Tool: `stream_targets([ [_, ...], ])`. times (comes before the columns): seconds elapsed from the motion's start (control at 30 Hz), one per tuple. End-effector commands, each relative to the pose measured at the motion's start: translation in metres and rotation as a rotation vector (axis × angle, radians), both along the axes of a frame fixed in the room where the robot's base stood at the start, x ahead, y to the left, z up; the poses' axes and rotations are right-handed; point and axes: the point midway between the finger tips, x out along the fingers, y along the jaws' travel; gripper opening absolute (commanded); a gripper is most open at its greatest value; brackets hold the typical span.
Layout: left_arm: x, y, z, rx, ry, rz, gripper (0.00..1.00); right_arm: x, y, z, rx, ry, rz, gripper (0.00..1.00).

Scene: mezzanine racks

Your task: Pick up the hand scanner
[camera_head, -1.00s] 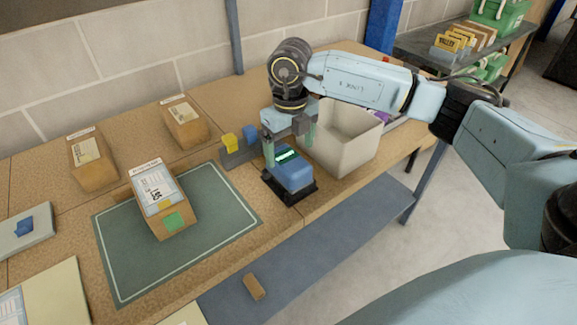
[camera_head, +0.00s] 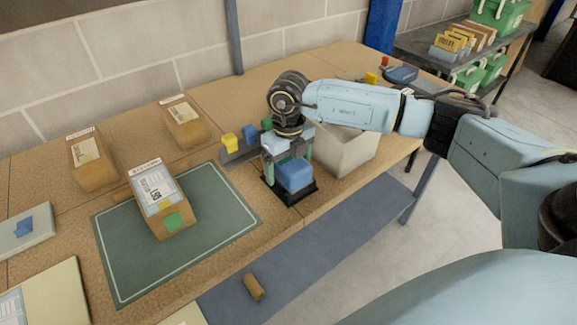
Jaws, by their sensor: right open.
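A blue device (camera_head: 295,175), which looks like the hand scanner, sits on a black base (camera_head: 290,196) near the front edge of the bench. My right gripper (camera_head: 286,160) points down over the rear part of this device. It is open, with one finger at the left and one at the right. Whether the fingers touch the device I cannot tell, and the gripper hides its rear side. My left gripper is out of view.
A pale bin (camera_head: 346,152) stands close right of the gripper. A grey holder (camera_head: 240,153) with yellow and blue pieces is close left. A labelled carton (camera_head: 160,200) sits on the green mat (camera_head: 215,232). A grey lower shelf (camera_head: 340,225) runs below.

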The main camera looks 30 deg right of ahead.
Motion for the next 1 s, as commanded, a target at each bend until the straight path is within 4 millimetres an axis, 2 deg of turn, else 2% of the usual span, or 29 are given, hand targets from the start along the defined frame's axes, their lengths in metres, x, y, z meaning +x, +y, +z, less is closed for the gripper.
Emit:
stream_targets([
  [0.6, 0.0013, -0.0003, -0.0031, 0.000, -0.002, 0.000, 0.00, 0.0000, 0.0001, -0.0045, 0.000, 0.000, 0.000, 0.87],
  [0.67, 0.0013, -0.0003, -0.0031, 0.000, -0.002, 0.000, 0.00, 0.0000, 0.0000, -0.0045, 0.000, 0.000, 0.000, 0.81],
  [1.0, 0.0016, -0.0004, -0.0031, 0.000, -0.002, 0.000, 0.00, 0.0000, 0.0001, -0.0045, 0.000, 0.000, 0.000, 0.36],
])
